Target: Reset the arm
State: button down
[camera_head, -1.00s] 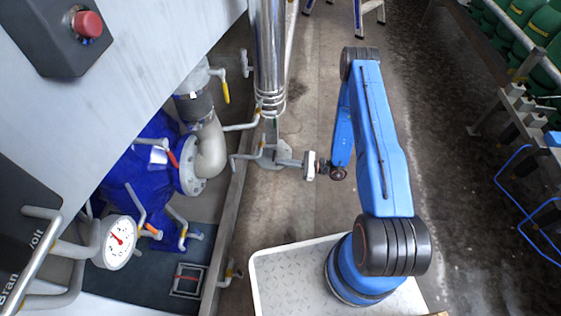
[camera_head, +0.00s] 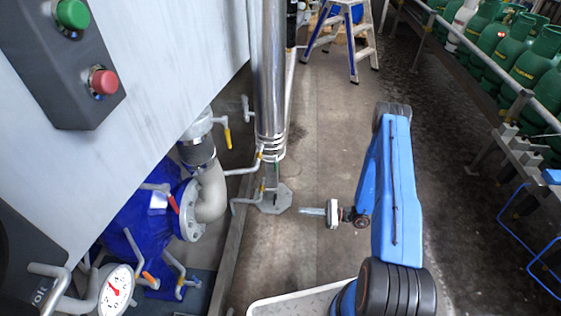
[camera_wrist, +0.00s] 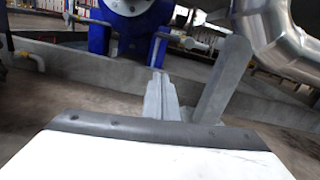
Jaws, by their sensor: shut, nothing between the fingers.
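My blue arm stands at the right of the head view, with its wrist bent down toward the left. My gripper (camera_head: 312,211) points left over the concrete floor, with its fingers together and nothing held. In the wrist view my gripper (camera_wrist: 162,98) shows its grey fingers side by side, beyond the white hand body. The fingers are apart from the octagonal base plate (camera_head: 275,198) of the steel column to their left.
A steel column (camera_head: 268,80) and a control box (camera_head: 75,60) with green and red buttons stand left. Blue piping (camera_head: 145,225) with valves lies below. A stepladder (camera_head: 345,35) stands behind. Green gas cylinders (camera_head: 510,65) line the right. The middle floor is clear.

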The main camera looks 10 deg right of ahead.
jog(key=shift+r, duration=0.1)
jog(key=s+a+r+n+g+h, duration=0.1)
jog(key=s+r+n+g+h, duration=0.2)
jog(key=r, duration=0.9)
jog(key=s+a+r+n+g+h, duration=0.1)
jog(key=r+n+g, duration=0.4)
jog(key=r, duration=0.6)
jog(key=s+a+r+n+g+h, duration=0.15)
jog(key=r+n, duration=0.35)
jog(key=r, duration=0.7)
jog(key=s+d+r+n+t+h, duration=0.2)
jog(key=s+r+h, duration=0.4)
jog(key=s+r, duration=0.5)
jog(key=s+d+r+n+t+h, duration=0.3)
jog(key=s+r+n+t+h, duration=0.2)
jog(key=s+r, duration=0.6)
jog(key=shift+s+d+r+t+h, duration=0.35)
jog(key=shift+s+t+h, duration=0.25)
jog(key=shift+t, duration=0.15)
